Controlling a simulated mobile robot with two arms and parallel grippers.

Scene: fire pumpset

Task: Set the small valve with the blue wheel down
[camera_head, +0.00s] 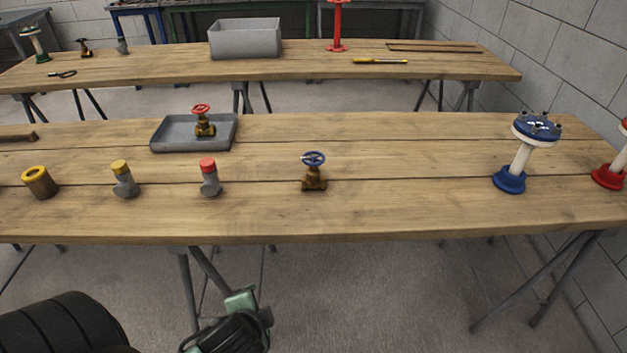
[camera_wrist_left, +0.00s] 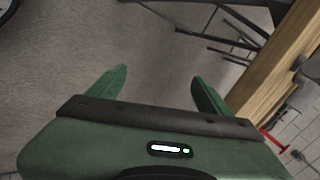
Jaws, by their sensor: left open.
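In the head view, green and black parts of my left arm's end show below and in front of the table, well away from the valve. The valve is not seen in the left wrist view. My right gripper is not in view.
A grey tray (camera_head: 157,142) holds a valve with a red wheel (camera_head: 204,120). Red-capped (camera_head: 209,178) and yellow-capped (camera_head: 123,180) fittings and a yellow-topped cylinder (camera_head: 39,182) stand left. A blue-based stand (camera_head: 510,180) is at right. Table between valve and stand is clear.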

